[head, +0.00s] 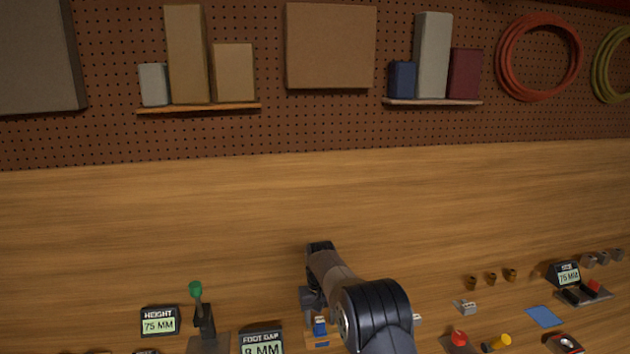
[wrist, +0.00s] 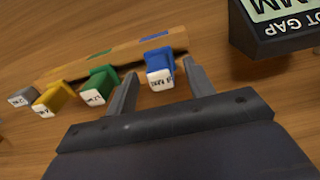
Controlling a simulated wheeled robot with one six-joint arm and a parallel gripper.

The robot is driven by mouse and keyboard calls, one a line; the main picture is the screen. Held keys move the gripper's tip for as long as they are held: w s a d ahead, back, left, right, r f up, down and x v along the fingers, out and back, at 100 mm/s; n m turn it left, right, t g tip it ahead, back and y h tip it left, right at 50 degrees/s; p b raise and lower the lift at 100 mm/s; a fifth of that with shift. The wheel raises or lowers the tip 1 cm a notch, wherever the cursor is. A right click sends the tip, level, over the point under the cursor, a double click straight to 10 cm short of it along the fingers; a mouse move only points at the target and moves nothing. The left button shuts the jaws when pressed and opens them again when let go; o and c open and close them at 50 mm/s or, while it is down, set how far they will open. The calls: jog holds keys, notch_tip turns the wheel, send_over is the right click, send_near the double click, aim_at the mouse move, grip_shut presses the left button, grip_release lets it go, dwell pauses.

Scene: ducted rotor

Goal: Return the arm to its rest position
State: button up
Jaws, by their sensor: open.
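My gripper (wrist: 159,68) is open in the wrist view, with one finger on each side of a blue block (wrist: 158,62) that has a white printed label. Gaps show between the block and both fingers. The block stands at a long wooden rack (wrist: 66,71). A green block (wrist: 100,83), a yellow block (wrist: 54,98) and a grey block (wrist: 22,97) sit to its left. In the head view my arm reaches forward and down, and my gripper (head: 313,302) is low at the bench beside the blue block (head: 320,327).
A foot gap display (head: 262,343) stands left of my gripper, close by in the wrist view too. A green-knobbed lever (head: 203,315) and height display (head: 159,322) are farther left. Small parts and a blue mat (head: 544,317) lie right. The bench behind is clear.

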notch_tip(320, 180, up, 10)
jog(key=b, duration=0.1)
notch_tip(320, 180, down, 10)
jog(key=shift+f+p, duration=0.25)
jog(key=shift+p, duration=0.7)
notch_tip(320, 180, up, 3)
jog(key=shift+w+f+p, duration=0.1)
jog(key=shift+f+p, duration=0.1)
jog(key=shift+p, duration=0.4)
jog(key=shift+b, duration=0.45)
notch_tip(320, 180, up, 3)
jog(key=shift+r+p, duration=0.2)
jog(key=shift+p, duration=0.7)
jog(key=shift+d+f, duration=0.1)
jog(key=shift+d, duration=0.05)
